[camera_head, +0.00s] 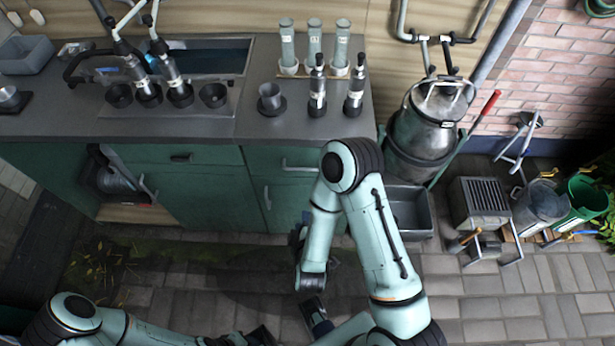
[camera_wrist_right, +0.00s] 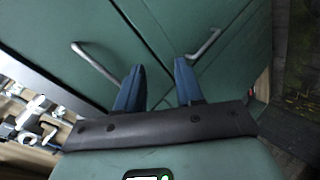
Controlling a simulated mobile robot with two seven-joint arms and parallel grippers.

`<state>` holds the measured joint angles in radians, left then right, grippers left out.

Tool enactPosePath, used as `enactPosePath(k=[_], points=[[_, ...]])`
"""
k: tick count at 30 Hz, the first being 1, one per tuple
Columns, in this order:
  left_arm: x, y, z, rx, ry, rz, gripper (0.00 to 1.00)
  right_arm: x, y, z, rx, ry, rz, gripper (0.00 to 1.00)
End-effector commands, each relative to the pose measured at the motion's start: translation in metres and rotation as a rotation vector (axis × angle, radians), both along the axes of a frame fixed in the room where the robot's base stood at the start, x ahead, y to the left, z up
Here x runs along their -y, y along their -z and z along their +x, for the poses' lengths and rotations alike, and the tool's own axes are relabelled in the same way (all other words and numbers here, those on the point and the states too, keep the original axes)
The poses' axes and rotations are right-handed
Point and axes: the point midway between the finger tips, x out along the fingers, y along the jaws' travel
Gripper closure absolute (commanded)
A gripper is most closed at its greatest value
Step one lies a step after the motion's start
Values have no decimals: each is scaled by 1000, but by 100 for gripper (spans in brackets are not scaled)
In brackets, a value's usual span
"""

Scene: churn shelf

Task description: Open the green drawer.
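A green drawer (camera_head: 262,157) sits under the counter, right of centre, and looks shut. Its horizontal bar handle (camera_head: 298,166) is partly covered by my right arm; the drawer handle also shows in the right wrist view (camera_wrist_right: 95,63), left of the fingers. My right gripper (camera_wrist_right: 158,85) faces the green cabinet front with two blue fingers apart and nothing between them. It is beside the drawer handle, not around it. In the head view the right gripper (camera_head: 297,236) is mostly hidden by my forearm. My left gripper (camera_head: 250,338) is at the bottom edge, its fingers unclear.
A cabinet door handle (camera_head: 267,197) is below the drawer, also visible in the right wrist view (camera_wrist_right: 205,44). Another green drawer (camera_head: 215,154) is to the left. Bottles and a cup stand on the counter (camera_head: 215,128). A grey bin (camera_head: 418,220) stands right of the cabinet.

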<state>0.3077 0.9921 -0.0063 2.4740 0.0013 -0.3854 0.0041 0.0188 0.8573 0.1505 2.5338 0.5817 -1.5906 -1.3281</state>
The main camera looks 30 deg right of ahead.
Motion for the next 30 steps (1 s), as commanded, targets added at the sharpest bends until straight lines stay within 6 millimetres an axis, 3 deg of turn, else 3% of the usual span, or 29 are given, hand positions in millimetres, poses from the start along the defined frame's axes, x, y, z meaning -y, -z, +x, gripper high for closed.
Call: enactPosePath(k=[4, 9, 14, 26, 30], points=[[0, 12, -3, -2, 0, 0, 57, 7, -45, 7, 83, -44, -344, 63], [0, 16, -3, -2, 0, 0, 57, 10, -70, 8, 105, -46, -526, 63], [0, 26, -1, 9, -3, 1, 57, 14, -70, 11, 106, -41, -545, 63], [-1, 75, 19, 80, -19, 13, 57, 26, -63, 31, 109, -43, -543, 63], [-11, 95, 42, 144, -44, 43, 57, 34, -60, 43, 106, -41, -542, 63]])
